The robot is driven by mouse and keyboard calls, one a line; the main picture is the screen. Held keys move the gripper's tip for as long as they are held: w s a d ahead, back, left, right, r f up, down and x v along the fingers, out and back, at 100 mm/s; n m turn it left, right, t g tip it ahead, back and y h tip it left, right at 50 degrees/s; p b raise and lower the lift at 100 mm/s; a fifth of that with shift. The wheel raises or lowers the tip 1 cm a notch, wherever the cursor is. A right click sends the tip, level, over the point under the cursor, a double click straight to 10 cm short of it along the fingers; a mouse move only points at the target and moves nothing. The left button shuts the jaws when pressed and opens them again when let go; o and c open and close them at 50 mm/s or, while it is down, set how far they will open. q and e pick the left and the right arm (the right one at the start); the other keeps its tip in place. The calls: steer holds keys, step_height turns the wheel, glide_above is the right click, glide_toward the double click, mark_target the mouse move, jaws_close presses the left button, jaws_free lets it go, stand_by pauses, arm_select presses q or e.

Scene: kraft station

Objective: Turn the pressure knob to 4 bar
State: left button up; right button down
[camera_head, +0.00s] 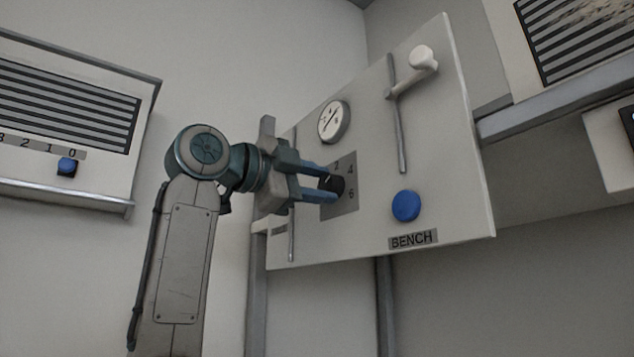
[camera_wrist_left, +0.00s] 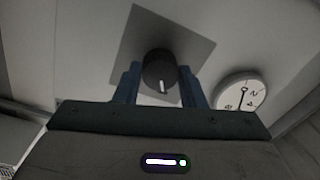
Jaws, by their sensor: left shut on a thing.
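The black pressure knob (camera_head: 337,184) sits on a grey scale plate (camera_head: 347,205) on the upright white panel; 2, 4 and 6 are readable on the plate. My left gripper (camera_head: 328,184) comes from the left and is shut on the knob, one blue finger on each side. The left wrist view shows the knob (camera_wrist_left: 158,66) between the fingers, its white mark pointing toward the bottom of the picture. The knob's mark is hidden in the head view. A round gauge (camera_head: 334,122) is above the knob; its needle is too small to read exactly. My right gripper is out of view.
The panel also carries a blue button (camera_head: 406,206), a white lever (camera_head: 413,68) on a vertical slot and a BENCH label (camera_head: 413,239). At the left, a slatted wall unit (camera_head: 65,100) has a small blue knob (camera_head: 67,166). Another slatted unit (camera_head: 580,40) is at upper right.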

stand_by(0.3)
arm_select(q)
steer(key=o, duration=1)
steer(key=shift+s+a+f, duration=0.1)
steer(key=shift+s+a, duration=0.1)
steer(key=shift+a, duration=0.1)
steer(key=shift+b+v, duration=1.8)
steer(key=shift+v, duration=3.2)
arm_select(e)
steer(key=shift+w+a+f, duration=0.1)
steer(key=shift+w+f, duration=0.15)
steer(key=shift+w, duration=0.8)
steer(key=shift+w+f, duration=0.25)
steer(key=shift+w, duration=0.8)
